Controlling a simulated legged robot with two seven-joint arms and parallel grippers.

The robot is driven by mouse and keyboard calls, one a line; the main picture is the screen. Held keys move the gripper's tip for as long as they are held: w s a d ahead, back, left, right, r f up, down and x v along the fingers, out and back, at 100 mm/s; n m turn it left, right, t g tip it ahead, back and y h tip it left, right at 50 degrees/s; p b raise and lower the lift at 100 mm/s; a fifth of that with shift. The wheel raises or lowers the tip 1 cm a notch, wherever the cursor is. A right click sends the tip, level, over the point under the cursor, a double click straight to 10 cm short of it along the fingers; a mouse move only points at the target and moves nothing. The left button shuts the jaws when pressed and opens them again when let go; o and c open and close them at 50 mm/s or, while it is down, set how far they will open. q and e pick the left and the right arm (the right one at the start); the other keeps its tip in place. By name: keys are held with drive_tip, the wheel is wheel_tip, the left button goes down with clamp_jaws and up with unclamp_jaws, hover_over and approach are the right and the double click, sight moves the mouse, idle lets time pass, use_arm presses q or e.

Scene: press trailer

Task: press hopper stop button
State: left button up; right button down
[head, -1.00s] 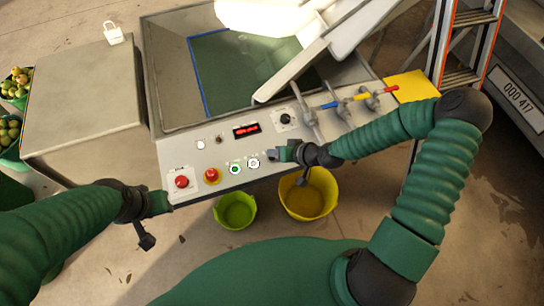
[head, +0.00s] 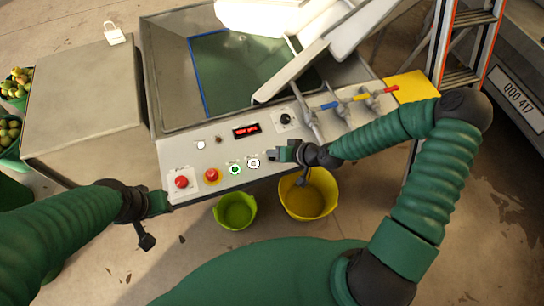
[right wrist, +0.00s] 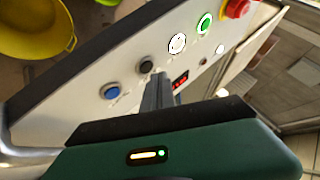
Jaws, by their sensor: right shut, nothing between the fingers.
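The control panel (head: 215,158) on the machine's front carries a row of buttons, with labels too small to read. From the left are a red button (head: 181,182), a red knob on yellow (head: 211,175), a green button (head: 235,170) and a white button (head: 253,163). The right wrist view also shows a black button (right wrist: 147,64) and a blue button (right wrist: 110,90). My right gripper (head: 272,154) is shut and empty at the panel, right of the white button; contact cannot be told. Its fingers (right wrist: 157,92) point toward the black button. My left gripper (head: 160,202) is below the panel's left end.
A red display (head: 246,130) and a black knob (head: 285,118) sit higher on the panel. Valve levers (head: 343,104) stand to its right. A green bucket (head: 235,211) and a yellow bucket (head: 309,196) stand below. A ladder (head: 462,60) is at right.

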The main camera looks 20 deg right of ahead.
drive_tip(key=shift+f, duration=0.1)
idle(0.4)
drive_tip(key=shift+f, duration=0.25)
drive_tip(key=shift+f+b, duration=0.4)
idle(0.5)
drive_tip(key=shift+r+p, duration=0.8)
wheel_tip(320, 180, up, 5)
drive_tip(key=p, duration=0.5)
drive_tip(key=shift+r, duration=0.1)
